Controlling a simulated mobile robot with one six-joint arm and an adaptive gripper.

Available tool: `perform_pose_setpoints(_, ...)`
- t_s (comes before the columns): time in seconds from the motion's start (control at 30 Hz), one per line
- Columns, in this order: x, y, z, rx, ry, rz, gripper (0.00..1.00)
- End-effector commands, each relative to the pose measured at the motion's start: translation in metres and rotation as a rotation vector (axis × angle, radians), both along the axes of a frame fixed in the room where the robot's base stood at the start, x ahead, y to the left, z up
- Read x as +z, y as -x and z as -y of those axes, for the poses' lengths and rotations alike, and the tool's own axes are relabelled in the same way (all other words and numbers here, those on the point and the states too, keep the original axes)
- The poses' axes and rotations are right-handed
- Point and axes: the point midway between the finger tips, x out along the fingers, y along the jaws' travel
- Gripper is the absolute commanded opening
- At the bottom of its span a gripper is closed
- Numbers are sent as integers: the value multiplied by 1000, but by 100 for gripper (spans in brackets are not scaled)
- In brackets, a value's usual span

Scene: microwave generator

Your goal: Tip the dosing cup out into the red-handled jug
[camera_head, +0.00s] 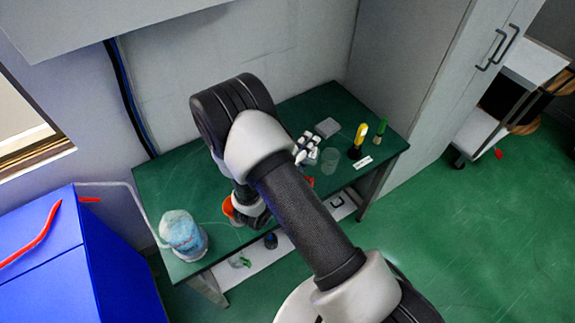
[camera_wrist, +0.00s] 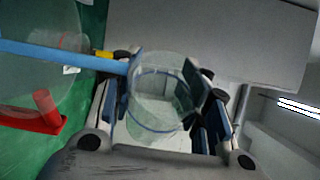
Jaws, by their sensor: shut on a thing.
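My gripper (camera_wrist: 163,82) is shut on the clear dosing cup (camera_wrist: 158,112), with a dark pad on each side of it. The cup is see-through with thin blue lines; I cannot tell its contents or exact tilt. The red-handled jug (camera_wrist: 45,88) is a large clear vessel with a blue rim at the left of the wrist view, apart from the cup. Its red handle (camera_wrist: 45,115) points towards my gripper. In the head view the clear jug (camera_head: 328,160) stands on the green table right of my arm.
A white label (camera_head: 363,162) lies at the right edge.

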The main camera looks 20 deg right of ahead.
Motion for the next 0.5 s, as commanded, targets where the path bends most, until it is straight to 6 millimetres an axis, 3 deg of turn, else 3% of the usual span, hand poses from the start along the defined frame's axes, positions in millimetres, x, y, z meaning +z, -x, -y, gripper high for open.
perform_pose_setpoints(0.5,3,-1,-1,0,51,-26,15)
